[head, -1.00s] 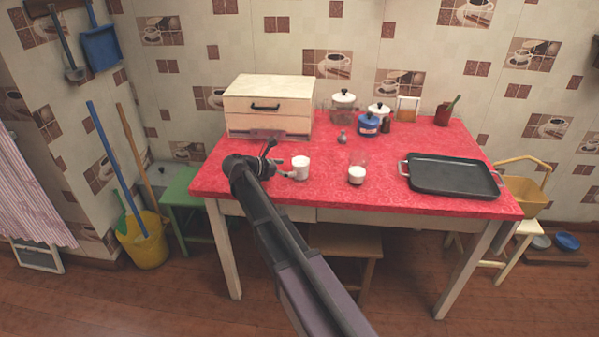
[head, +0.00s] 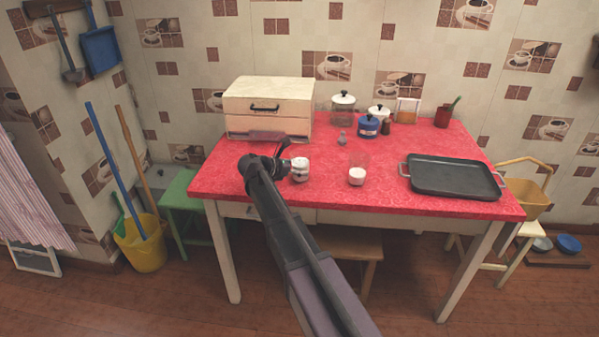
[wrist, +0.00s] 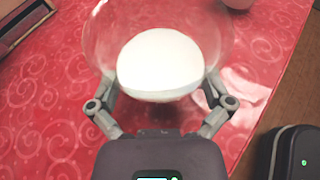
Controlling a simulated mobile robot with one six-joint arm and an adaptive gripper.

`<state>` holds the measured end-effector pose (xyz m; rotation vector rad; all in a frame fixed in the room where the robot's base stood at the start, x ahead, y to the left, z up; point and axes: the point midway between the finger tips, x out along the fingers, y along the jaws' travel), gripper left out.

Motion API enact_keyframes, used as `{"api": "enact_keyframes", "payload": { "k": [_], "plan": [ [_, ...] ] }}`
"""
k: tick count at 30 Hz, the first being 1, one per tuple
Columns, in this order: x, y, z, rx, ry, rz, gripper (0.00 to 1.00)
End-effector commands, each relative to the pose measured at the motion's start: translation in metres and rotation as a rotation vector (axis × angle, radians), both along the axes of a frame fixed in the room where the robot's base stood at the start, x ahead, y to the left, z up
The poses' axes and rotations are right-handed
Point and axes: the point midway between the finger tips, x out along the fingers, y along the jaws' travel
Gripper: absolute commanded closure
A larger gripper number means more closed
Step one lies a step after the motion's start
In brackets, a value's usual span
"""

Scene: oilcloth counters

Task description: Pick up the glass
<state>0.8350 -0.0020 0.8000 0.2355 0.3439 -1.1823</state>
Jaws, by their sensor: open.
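In the wrist view a clear glass (wrist: 160,65) with a wide rim and white contents stands upright between the fingers of my gripper (wrist: 158,98). The fingers are spread on its near left and right sides; I cannot tell if they touch it. In the head view my gripper (head: 287,158) is low over the left part of the table, beside a white vessel (head: 300,172) that seems to be this glass. A finger partly covers it. Another clear glass with white contents (head: 357,174) stands to the right, apart from my gripper.
A drawer box (head: 268,105) stands behind my gripper on the red table (head: 330,205). A black tray (head: 452,176) lies at the right. The cloth between the second glass and tray is clear.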

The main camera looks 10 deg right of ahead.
Motion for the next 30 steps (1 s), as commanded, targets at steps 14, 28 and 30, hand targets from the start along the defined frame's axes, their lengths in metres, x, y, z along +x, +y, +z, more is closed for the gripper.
{"api": "enact_keyframes", "payload": {
  "k": [14,28,30],
  "plan": [
    [0.0023,-0.0055,-0.0026,0.0,0.001,0.001,0.0],
    [0.0023,-0.0054,-0.0023,-0.001,0.0,0.001,0.73],
    [0.0023,-0.0054,-0.0023,-0.001,0.0,0.001,0.73]
  ]
}}
